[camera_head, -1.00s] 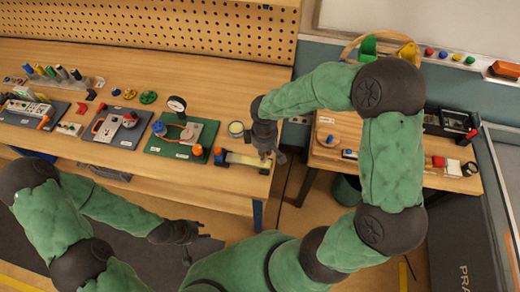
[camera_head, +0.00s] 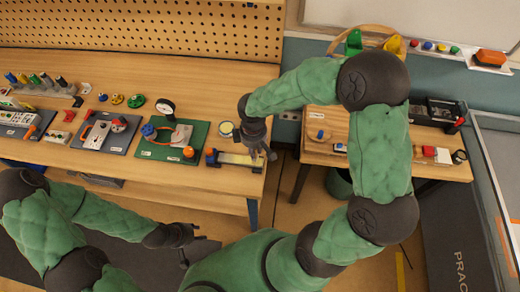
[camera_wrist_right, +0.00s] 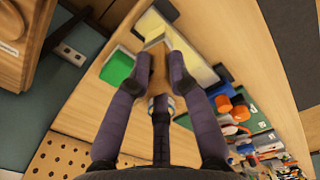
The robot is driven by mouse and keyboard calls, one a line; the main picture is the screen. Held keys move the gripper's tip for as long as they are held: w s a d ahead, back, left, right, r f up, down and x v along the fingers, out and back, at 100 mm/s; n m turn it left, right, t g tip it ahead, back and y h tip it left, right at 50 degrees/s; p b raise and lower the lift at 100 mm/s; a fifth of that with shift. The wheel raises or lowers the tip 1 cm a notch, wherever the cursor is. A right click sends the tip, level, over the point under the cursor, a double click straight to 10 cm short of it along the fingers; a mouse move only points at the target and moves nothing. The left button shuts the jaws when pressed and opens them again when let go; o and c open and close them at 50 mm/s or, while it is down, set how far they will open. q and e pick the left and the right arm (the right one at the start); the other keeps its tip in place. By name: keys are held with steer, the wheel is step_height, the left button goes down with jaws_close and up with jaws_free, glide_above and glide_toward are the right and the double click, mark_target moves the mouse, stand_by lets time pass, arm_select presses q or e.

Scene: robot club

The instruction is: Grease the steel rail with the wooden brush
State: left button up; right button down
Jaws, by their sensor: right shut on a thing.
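My right gripper (camera_head: 265,153) is over the right end of a pale strip (camera_head: 236,158) at the bench's front right, which appears to be the rail on its plate. In the right wrist view, the fingers (camera_wrist_right: 158,62) are shut on a tan wooden piece (camera_wrist_right: 157,72), apparently the brush; its bristle end is not clearly visible. The cream plate (camera_wrist_right: 198,65) lies just beyond the fingertips; whether the brush touches it I cannot tell. A round pot (camera_head: 226,128) with pale yellow contents stands behind the strip. My left gripper (camera_head: 181,237) is low in front of the bench; its jaw state is unclear.
A green board (camera_head: 160,152) with a gauge stands left of the strip. More boards and tools line the wooden bench further left. A smaller wooden table (camera_head: 315,150) stands right, across a gap. A green square (camera_wrist_right: 117,68) lies near the fingertips in the right wrist view.

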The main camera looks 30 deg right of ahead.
steer(key=shift+w+a+b, duration=0.1)
steer(key=shift+w+a, duration=0.65)
steer(key=shift+a, duration=0.25)
steer(key=shift+w+a+b, duration=0.15)
steer(key=shift+w+a, duration=0.6)
steer(key=shift+a, duration=0.3)
steer(key=shift+w+a+b, duration=0.1)
steer(key=shift+w+a, duration=0.65)
steer(key=shift+a, duration=0.25)
steer(key=shift+w+a+f, duration=0.1)
steer(key=shift+w+a, duration=0.55)
steer(key=shift+a, duration=0.3)
steer(key=shift+w+a+f, duration=0.1)
steer(key=shift+w+a, duration=0.55)
steer(key=shift+a, duration=0.3)
steer(key=shift+r, duration=0.15)
steer(key=shift+r+p, duration=2.1)
steer(key=shift+r, duration=0.85)
steer(key=shift+r, duration=0.1)
steer(key=shift+r+p, duration=1.05)
steer(key=shift+r, duration=0.4)
